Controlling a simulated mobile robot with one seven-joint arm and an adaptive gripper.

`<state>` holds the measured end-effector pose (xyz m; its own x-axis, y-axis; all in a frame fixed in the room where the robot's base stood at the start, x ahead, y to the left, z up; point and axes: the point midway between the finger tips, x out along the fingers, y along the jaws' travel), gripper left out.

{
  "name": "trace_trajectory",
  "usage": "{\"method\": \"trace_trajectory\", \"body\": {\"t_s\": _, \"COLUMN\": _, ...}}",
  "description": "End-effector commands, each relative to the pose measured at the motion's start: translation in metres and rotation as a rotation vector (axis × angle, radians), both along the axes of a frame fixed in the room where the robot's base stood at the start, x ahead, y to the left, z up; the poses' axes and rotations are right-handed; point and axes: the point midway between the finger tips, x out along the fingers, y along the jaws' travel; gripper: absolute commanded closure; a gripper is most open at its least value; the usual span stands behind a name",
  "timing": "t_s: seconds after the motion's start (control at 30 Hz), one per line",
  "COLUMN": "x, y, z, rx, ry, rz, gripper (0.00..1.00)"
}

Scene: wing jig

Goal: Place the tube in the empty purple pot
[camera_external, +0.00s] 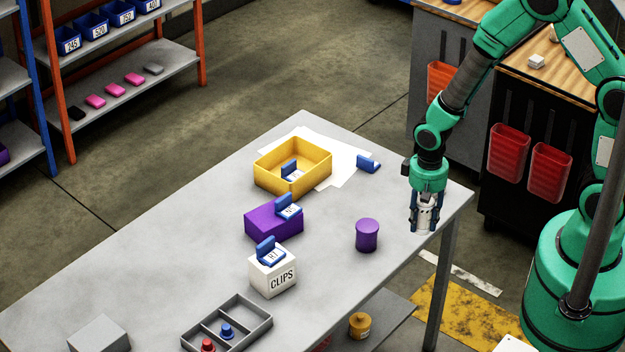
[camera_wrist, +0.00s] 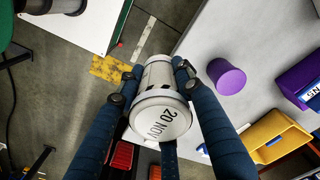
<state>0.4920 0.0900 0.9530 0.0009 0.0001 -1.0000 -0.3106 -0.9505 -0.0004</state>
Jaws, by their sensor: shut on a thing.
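The tube is a white cylinder (camera_external: 425,217) with a grey band, and its round end in the wrist view (camera_wrist: 163,117) reads "20 NOV". My gripper (camera_external: 425,224) is shut on it, with one blue finger on each side, as the wrist view also shows (camera_wrist: 155,74). The tube is near the table's right corner; I cannot tell whether it clears the tabletop. The purple pot (camera_external: 367,235) stands upright on the table, left of and slightly below my gripper in the external view. In the wrist view it is right of the tube (camera_wrist: 227,77).
A yellow bin (camera_external: 310,178), a purple box (camera_external: 262,224), a white CLIPS box (camera_external: 274,281) and a grey divided tray (camera_external: 258,328) stand further left on the table (camera_external: 160,255). A blue holder (camera_external: 368,164) lies behind the pot. The tabletop between tube and pot is clear.

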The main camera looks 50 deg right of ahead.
Motion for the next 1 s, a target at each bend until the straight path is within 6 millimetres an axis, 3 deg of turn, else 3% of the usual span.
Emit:
{"method": "trace_trajectory", "body": {"t_s": 0.47, "x": 0.007, "y": 0.001, "z": -0.001, "rx": 0.000, "ry": 0.000, "rz": 0.000, "gripper": 0.94}}
{"method": "trace_trajectory", "body": {"t_s": 0.67, "x": 0.032, "y": 0.006, "z": -0.004, "rx": 0.000, "ry": 0.001, "rz": 0.000, "gripper": 0.94}}
{"method": "trace_trajectory", "body": {"t_s": 1.0, "x": 0.092, "y": 0.017, "z": -0.010, "rx": -0.001, "ry": 0.001, "rz": 0.000, "gripper": 0.94}}
